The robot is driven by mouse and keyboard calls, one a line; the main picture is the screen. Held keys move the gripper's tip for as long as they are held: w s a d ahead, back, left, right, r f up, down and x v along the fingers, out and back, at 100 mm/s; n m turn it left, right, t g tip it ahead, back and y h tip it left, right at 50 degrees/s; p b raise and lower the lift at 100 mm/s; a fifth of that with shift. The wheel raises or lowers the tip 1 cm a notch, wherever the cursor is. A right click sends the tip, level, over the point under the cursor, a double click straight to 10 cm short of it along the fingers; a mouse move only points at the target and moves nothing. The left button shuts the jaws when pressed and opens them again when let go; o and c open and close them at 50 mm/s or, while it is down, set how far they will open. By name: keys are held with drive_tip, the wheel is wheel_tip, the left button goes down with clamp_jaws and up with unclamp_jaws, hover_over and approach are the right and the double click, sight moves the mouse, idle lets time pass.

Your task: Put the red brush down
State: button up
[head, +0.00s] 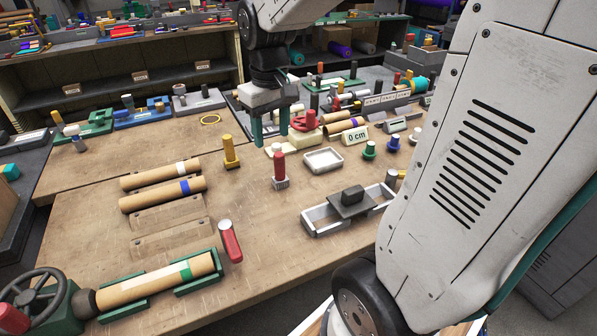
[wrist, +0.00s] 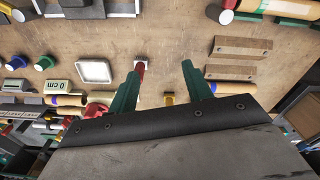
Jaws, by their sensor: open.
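The red brush (head: 279,166) stands upright on the wooden table near its middle, with its grey bristle end down on the table top. My gripper (head: 270,132) is open, its two green fingers pointing down, above and behind the brush in the head view. Nothing is between the fingers. In the wrist view my gripper (wrist: 161,70) is open over bare table, and the red brush (wrist: 141,67) shows beside the left finger, partly hidden by it. I cannot tell whether that finger touches it.
A yellow brush (head: 230,153) stands to the left. A white dish (head: 323,160) and a grey tray (head: 322,222) lie to the right. A red handwheel (head: 305,122) is close behind my gripper.

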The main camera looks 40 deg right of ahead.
drive_tip(key=s+a+r, duration=0.1)
drive_tip(key=s+a, duration=0.3)
drive_tip(key=s, duration=0.5)
drive_tip(key=s+a+r, duration=0.1)
drive_tip(key=s+a, duration=0.2)
drive_tip(key=s, duration=0.5)
drive_tip(key=shift+s+a+t, duration=0.3)
drive_tip(key=shift+s+a, duration=0.1)
drive_tip(key=shift+r, duration=0.1)
